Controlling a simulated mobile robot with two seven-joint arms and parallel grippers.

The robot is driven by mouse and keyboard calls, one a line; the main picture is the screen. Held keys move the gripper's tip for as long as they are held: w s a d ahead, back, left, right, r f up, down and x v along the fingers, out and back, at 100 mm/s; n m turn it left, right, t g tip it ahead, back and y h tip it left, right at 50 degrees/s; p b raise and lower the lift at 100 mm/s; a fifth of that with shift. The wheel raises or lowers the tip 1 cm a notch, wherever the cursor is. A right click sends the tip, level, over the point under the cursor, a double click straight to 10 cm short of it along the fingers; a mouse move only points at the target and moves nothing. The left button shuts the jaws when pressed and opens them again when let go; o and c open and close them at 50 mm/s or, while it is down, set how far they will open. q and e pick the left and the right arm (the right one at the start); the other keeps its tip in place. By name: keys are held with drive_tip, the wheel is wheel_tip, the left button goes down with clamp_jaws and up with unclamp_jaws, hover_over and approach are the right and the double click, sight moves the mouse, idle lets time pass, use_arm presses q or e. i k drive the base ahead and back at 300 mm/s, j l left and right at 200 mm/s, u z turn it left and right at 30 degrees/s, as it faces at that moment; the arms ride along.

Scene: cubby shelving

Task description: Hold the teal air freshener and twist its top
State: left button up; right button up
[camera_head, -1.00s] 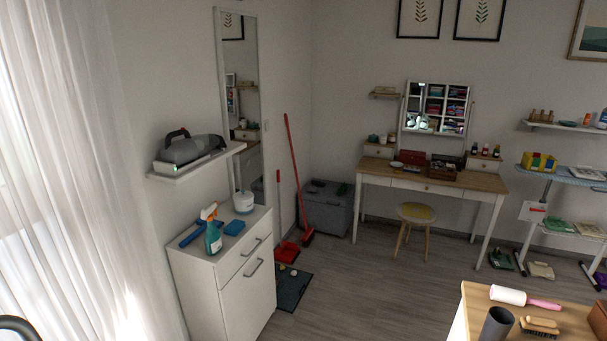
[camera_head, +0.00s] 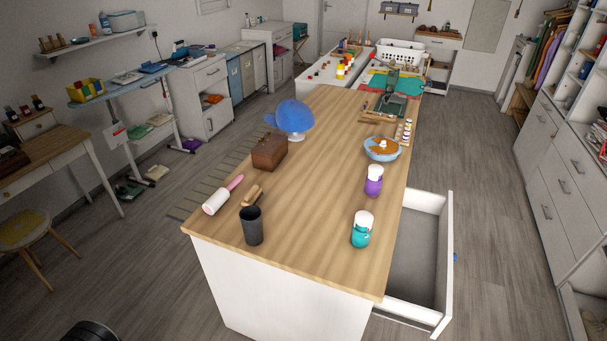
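The teal air freshener (camera_head: 361,229) stands upright near the front right corner of the wooden-topped island (camera_head: 300,215). It has a teal body and a whitish top. A similar purple container (camera_head: 374,181) with a white top stands just behind it. A dark rounded part, likely mine, shows at the bottom left edge. Neither gripper can be made out, and nothing touches the air freshener.
An open drawer (camera_head: 437,285) sticks out from the island's right side. Grey floor is clear in front and to the right.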

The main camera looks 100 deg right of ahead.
sight(363, 219)
drive_tip(key=i+z, duration=0.1)
drive_tip(key=z, duration=1.6)
